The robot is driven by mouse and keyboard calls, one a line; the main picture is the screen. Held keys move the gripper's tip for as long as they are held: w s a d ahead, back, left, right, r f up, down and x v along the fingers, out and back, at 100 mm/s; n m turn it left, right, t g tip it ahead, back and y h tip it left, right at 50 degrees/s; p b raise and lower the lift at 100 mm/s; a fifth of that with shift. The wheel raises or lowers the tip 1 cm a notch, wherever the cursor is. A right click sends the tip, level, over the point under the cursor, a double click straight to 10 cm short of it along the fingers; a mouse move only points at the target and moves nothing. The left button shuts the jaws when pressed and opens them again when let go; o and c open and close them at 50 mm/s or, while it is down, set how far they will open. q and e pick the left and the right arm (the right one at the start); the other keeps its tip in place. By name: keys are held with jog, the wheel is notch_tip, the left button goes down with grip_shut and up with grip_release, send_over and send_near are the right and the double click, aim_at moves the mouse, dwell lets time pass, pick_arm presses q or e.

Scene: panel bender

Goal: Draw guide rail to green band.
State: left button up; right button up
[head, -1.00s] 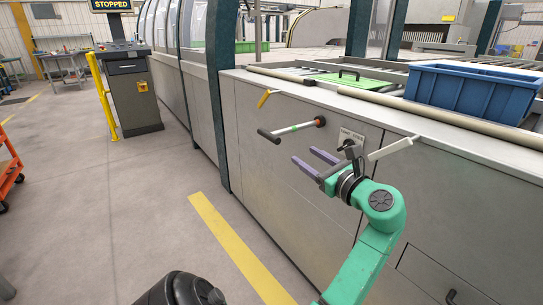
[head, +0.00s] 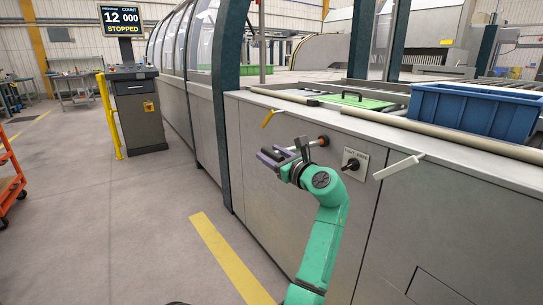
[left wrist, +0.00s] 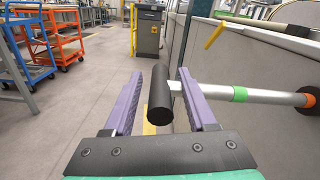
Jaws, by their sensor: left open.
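The guide rail (left wrist: 270,97) is a pale rod coming out of the machine's side panel, with a black cross handle (left wrist: 160,97) at its free end. It carries a green band (left wrist: 240,94) and an orange band near the panel, both outside the panel. In the head view the rail (head: 312,144) is mostly hidden behind my left gripper (head: 271,155). In the left wrist view my left gripper (left wrist: 170,75) is open, its purple fingers on either side of the black handle. I cannot tell whether they touch it. My right gripper is not in view.
A yellow lever (head: 270,117) is above the rail. A black knob (head: 351,164) on a plate and a white lever (head: 398,167) are to its right. A blue bin (head: 470,112) and a green tray (head: 352,101) are on top.

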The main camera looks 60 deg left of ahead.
pick_arm(q)
grip_shut()
jog(key=shift+f, duration=0.1)
dwell(1.2)
